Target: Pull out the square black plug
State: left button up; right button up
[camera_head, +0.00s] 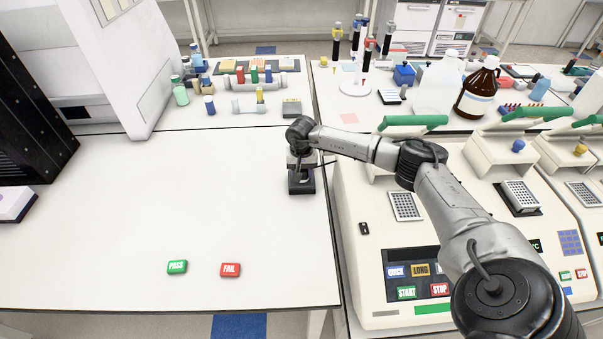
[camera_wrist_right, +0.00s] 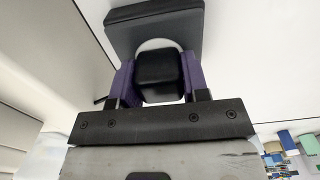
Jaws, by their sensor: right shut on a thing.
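My right gripper (camera_head: 301,170) points down over the bench near its right edge, beside the front-left cycler. In the right wrist view its purple fingers (camera_wrist_right: 160,85) are shut on the square black plug (camera_wrist_right: 160,72), one on each side of it. Behind the plug is a dark block (camera_wrist_right: 125,28) with a pale round area partly hidden by the plug. In the head view the dark block (camera_head: 301,189) sits under my gripper, and the plug is mostly hidden there. I cannot tell whether the plug is still seated in it. My left gripper is not in view.
The white bench (camera_head: 150,220) is clear to the left, apart from a green PASS button (camera_head: 177,267) and a red FAIL button (camera_head: 230,270). A thermal cycler (camera_head: 375,262) stands close on the right, under my arm. Bottles and tubes stand at the back.

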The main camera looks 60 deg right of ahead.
jog(key=shift+r, duration=0.2)
jog(key=shift+r+p, duration=0.5)
jog(key=shift+r, duration=0.15)
jog(key=shift+r+p, duration=0.8)
jog(key=shift+r, duration=0.5)
jog(key=shift+r+p, duration=0.5)
jog(key=shift+r, duration=0.35)
